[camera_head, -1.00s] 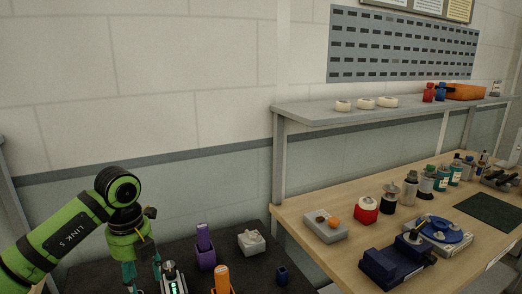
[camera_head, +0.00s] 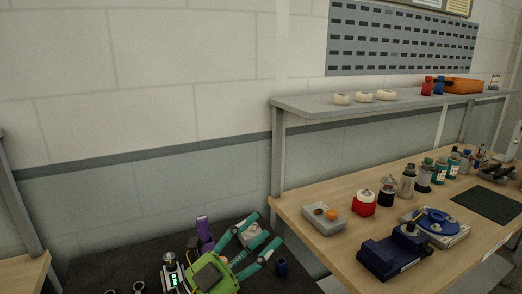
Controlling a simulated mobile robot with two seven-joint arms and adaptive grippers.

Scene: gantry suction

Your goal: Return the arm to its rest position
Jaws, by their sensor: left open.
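My left gripper (camera_head: 266,227) is at the bottom of the head view, over the dark table. Its green body sits low in the picture, and its two teal fingers are spread apart, pointing up and to the right. The gripper is open. A pale grey block (camera_head: 249,235) shows between the fingers; I cannot tell whether they touch it. A purple item (camera_head: 204,228) stands upright just left of the fingers. My right gripper is not in view.
A device with a lit green display (camera_head: 173,275) stands left of the gripper on the dark table (camera_head: 105,270). To the right, a wooden bench (camera_head: 345,247) holds a grey box (camera_head: 323,220), a red container (camera_head: 363,203) and a dark blue fixture (camera_head: 393,258). A shelf (camera_head: 310,105) is above it.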

